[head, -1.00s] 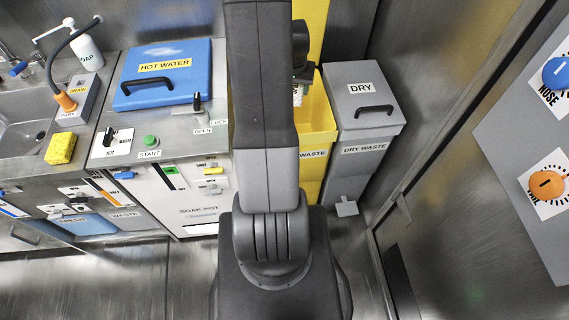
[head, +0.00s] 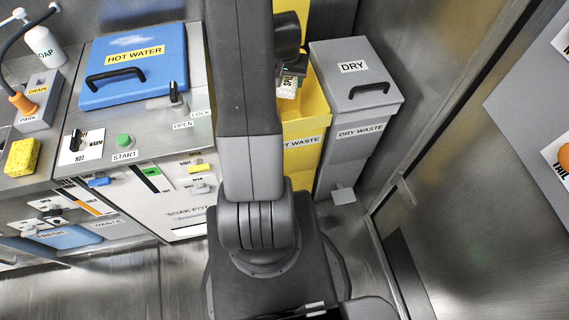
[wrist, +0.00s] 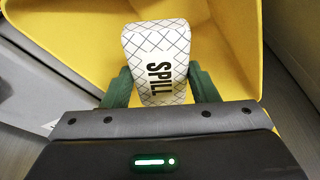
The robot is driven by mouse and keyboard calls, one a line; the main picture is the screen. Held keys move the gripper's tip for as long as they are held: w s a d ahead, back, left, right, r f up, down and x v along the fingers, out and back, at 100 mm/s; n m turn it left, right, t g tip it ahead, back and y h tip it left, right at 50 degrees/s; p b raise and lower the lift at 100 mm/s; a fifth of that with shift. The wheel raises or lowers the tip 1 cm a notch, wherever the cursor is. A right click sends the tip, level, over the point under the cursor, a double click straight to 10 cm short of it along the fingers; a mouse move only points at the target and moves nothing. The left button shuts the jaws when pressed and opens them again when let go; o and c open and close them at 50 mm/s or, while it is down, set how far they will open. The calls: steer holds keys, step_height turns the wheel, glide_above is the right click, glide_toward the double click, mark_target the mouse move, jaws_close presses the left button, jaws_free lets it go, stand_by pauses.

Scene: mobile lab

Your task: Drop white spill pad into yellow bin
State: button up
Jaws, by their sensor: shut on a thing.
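The white spill pad (wrist: 157,62), with a grid pattern and the word SPILL, is held between the two green fingers of my gripper (wrist: 158,88) in the wrist view. The gripper is shut on it. Behind and below the pad is the open inside of the yellow bin (wrist: 222,35). In the head view the pad (head: 287,90) shows at the bin's opening, just right of my arm. The yellow bin (head: 311,108) carries a partly hidden label ending in WASTE. My arm hides its left part.
A grey dry waste bin (head: 352,110) with a closed lid stands right of the yellow bin. Left of my arm is a counter with a blue hot water lid (head: 135,72), knobs and a yellow sponge (head: 22,157). A metal wall stands at the right.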

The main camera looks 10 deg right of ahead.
steer(key=o, duration=1)
steer(key=shift+o, duration=0.2)
steer(key=p+v, duration=0.1)
steer(key=v, duration=1.2)
steer(key=shift+r+p, duration=0.35)
steer(key=shift+r, duration=0.05)
steer(key=shift+a, duration=0.1)
steer(key=b+x, duration=0.1)
steer(key=x, duration=1.3)
steer(key=shift+s+b, duration=0.2)
steer(key=shift+b, duration=0.15)
steer(key=shift+w+r+p, duration=0.15)
steer(key=shift+r+p, duration=0.5)
steer(key=shift+r, duration=0.1)
steer(key=shift+r+p, duration=0.35)
steer(key=shift+r, duration=0.35)
